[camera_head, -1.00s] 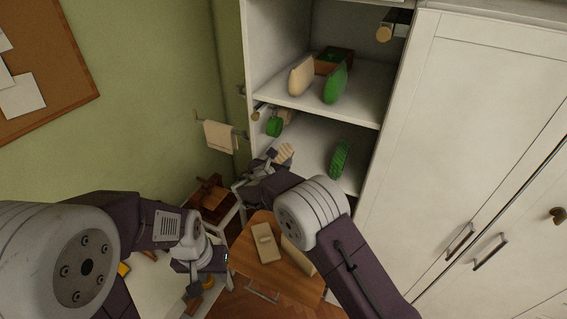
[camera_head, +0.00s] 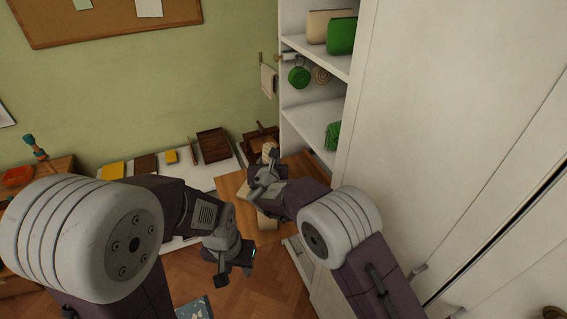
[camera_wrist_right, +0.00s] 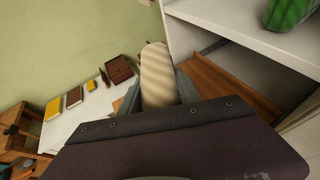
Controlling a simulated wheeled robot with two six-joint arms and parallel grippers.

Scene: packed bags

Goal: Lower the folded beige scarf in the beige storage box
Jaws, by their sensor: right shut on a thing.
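The folded beige scarf (camera_wrist_right: 157,75), pale with soft stripes, stands upright between the jaws of my right gripper (camera_wrist_right: 160,98) in the right wrist view. In the head view the right gripper (camera_head: 266,165) holds the scarf (camera_head: 267,150) above a wooden surface beside the cabinet. A beige object (camera_head: 267,221), perhaps the beige storage box, shows partly on that surface below the right arm; the arm hides much of it. My left gripper (camera_head: 236,266) hangs empty over the floor, lower in the view; its jaw opening is unclear.
The open white cabinet (camera_head: 299,122) holds beige and green bags (camera_head: 342,36) above and a green item (camera_head: 332,136) lower down. A white table (camera_head: 185,162) carries a brown tray (camera_head: 211,145) and yellow items. The wooden surface (camera_head: 232,187) is partly bare.

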